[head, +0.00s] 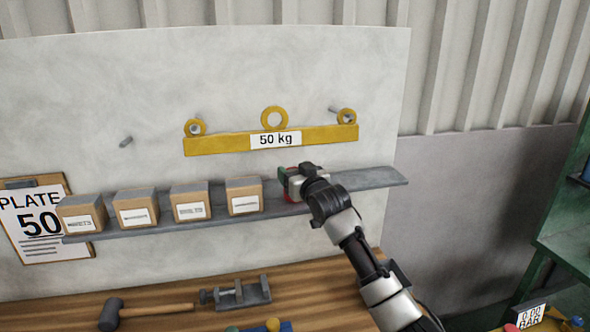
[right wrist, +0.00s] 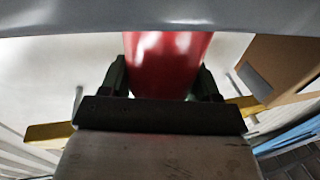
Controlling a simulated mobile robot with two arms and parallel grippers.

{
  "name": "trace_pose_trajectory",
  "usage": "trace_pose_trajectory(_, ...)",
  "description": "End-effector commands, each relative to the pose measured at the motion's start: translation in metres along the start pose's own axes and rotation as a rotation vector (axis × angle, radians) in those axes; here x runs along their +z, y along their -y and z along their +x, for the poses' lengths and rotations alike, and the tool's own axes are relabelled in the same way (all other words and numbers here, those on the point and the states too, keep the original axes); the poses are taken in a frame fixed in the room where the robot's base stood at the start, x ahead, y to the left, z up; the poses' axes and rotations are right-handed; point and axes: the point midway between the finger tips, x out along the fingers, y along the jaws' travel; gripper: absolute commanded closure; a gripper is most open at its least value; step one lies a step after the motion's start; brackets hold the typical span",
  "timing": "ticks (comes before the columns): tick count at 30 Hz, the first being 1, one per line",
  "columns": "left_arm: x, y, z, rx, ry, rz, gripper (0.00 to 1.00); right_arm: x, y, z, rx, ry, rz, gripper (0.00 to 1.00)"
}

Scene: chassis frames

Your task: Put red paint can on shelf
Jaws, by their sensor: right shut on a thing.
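The red paint can (right wrist: 165,62) is between the two dark fingers of my right gripper (right wrist: 162,80) in the right wrist view. In the head view my right gripper (head: 290,180) is at the shelf, just right of the last carton, and hides most of the can; only a little red (head: 291,197) shows. The grey shelf (head: 368,179) runs along the pale wall panel. The can's end meets the grey edge (right wrist: 160,16) in the wrist view; I cannot tell whether it rests on the shelf. My left gripper is out of view.
Several cartons (head: 190,199) line the shelf to the left; its right end is bare. A yellow 50 kg bar (head: 215,144) hangs above. A hammer (head: 112,313) and a grey vise-like tool (head: 236,293) lie on the wooden bench below. A green rack (head: 565,235) stands right.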

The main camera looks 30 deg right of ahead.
Motion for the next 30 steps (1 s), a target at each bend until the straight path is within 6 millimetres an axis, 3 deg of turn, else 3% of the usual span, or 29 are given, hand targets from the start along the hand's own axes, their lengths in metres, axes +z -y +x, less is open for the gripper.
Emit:
trace_pose_trajectory(6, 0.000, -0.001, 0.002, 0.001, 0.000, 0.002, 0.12, 0.002, 0.000, 0.000, 0.000, -0.003, 0.001, 0.69)
trace_pose_trajectory(7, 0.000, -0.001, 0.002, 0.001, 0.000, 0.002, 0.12, 0.003, 0.000, 0.000, 0.000, 0.000, 0.001, 0.36)
trace_pose_trajectory(12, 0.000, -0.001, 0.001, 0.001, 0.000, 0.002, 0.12, 0.002, 0.000, 0.000, 0.000, 0.000, 0.001, 0.12)
trace_pose_trajectory(22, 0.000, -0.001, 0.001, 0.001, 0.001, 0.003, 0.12, -0.001, 0.000, -0.001, -0.001, -0.001, 0.001, 0.12)
trace_pose_trajectory(26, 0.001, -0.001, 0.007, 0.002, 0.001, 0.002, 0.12, 0.002, 0.000, -0.015, -0.001, -0.002, 0.000, 0.12)
trace_pose_trajectory(30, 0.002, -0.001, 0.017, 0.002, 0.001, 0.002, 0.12, 0.004, 0.000, -0.040, -0.001, -0.002, -0.001, 0.12)
